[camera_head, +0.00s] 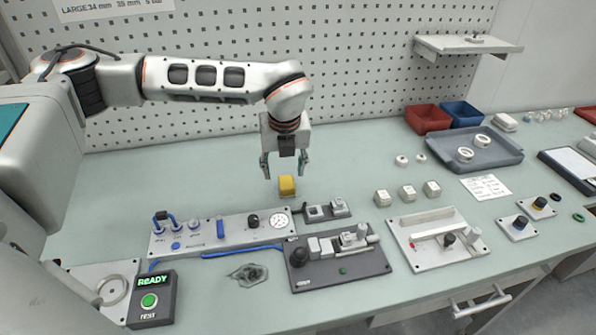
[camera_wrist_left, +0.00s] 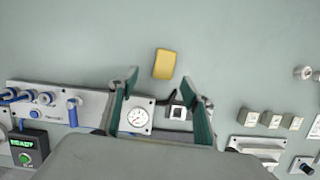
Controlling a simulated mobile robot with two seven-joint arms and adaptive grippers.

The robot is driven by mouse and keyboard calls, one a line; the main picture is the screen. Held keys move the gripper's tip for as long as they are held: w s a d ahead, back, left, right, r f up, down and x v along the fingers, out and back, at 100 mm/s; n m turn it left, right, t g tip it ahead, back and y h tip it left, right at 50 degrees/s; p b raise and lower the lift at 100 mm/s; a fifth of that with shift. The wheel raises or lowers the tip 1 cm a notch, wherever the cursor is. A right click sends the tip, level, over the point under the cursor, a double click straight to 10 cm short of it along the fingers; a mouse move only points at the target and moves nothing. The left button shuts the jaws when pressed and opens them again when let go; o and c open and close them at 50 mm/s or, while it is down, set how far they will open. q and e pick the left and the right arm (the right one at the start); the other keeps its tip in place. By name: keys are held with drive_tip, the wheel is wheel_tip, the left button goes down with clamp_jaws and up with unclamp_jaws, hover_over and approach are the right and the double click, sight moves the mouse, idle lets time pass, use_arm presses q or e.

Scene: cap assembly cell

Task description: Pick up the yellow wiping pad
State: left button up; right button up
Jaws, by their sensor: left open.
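The yellow wiping pad (camera_head: 287,186) is a small yellow block on the pale green bench, behind the gauge panel. In the left wrist view the pad (camera_wrist_left: 164,64) lies beyond the fingertips, roughly centred between them and slightly tilted. My left gripper (camera_head: 285,169) points down above the pad, with its fingers spread and nothing between them. In the left wrist view the gripper (camera_wrist_left: 160,77) also shows both fingers apart. The pad is apart from the fingers. My right gripper is in neither view.
A panel with a gauge and blue valves (camera_head: 225,233) stands in front of the pad. A small block fixture (camera_head: 327,210) sits close to its right. A dark fixture (camera_head: 338,268) lies nearer the front. The bench left of and behind the pad is clear.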

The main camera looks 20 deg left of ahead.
sight(287, 183)
use_arm(q)
drive_tip(key=shift+w+f, duration=0.15)
wheel_tip(287, 183, down, 2)
drive_tip(key=shift+a+f, duration=0.1)
drive_tip(key=shift+a, duration=0.05)
drive_tip(key=x, duration=0.2)
drive_tip(key=w+x, duration=0.1)
drive_tip(key=x, duration=0.1)
drive_tip(key=shift+d+p, duration=0.25)
drive_tip(key=shift+p, duration=0.1)
drive_tip(key=shift+w+a+f, duration=0.1)
drive_tip(key=shift+a+f, duration=0.05)
drive_tip(key=shift+f, duration=0.35)
drive_tip(key=c, duration=1.1)
drive_tip(key=shift+c, duration=0.6)
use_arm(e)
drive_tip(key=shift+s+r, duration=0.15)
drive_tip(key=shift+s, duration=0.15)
